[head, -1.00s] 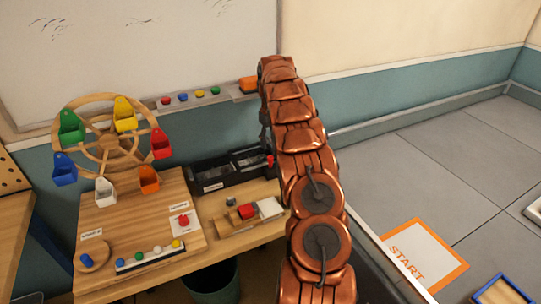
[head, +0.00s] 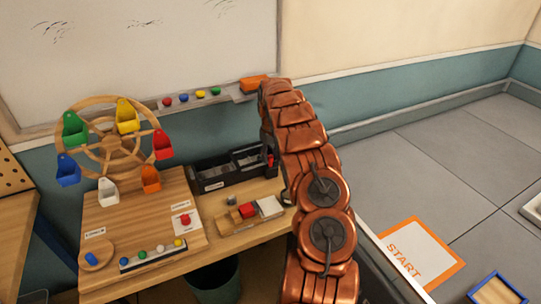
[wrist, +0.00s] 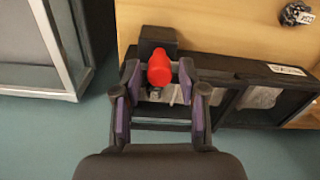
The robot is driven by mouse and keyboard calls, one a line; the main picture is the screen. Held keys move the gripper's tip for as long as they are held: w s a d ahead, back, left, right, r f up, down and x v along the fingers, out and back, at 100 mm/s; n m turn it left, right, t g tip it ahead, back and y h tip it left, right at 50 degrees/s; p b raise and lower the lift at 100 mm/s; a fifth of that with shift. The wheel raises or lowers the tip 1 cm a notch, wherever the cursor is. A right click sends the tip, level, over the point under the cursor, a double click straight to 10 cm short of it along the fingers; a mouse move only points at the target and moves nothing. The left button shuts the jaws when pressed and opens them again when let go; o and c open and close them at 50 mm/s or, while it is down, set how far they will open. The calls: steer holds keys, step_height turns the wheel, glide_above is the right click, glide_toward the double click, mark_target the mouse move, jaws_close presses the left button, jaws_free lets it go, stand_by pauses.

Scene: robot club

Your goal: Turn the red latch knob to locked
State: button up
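The red latch knob (wrist: 160,70) sits at the end of a black open-topped box (wrist: 236,110). In the head view the knob (head: 270,160) is a small red spot at the right end of the box (head: 213,178), partly hidden by my arm. In the wrist view my gripper (wrist: 159,78) is open, with its purple-padded fingers either side of the knob. A narrow gap seems to show on each side; contact cannot be told. The knob's locked marking is not readable. My gripper is hidden behind the arm in the head view.
A wooden wheel with coloured buckets (head: 110,140) stands on a board left of the box. Another red knob (head: 185,220) sits on a white card there. A whiteboard ledge (head: 190,103) runs behind.

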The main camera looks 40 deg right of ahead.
jaws_close()
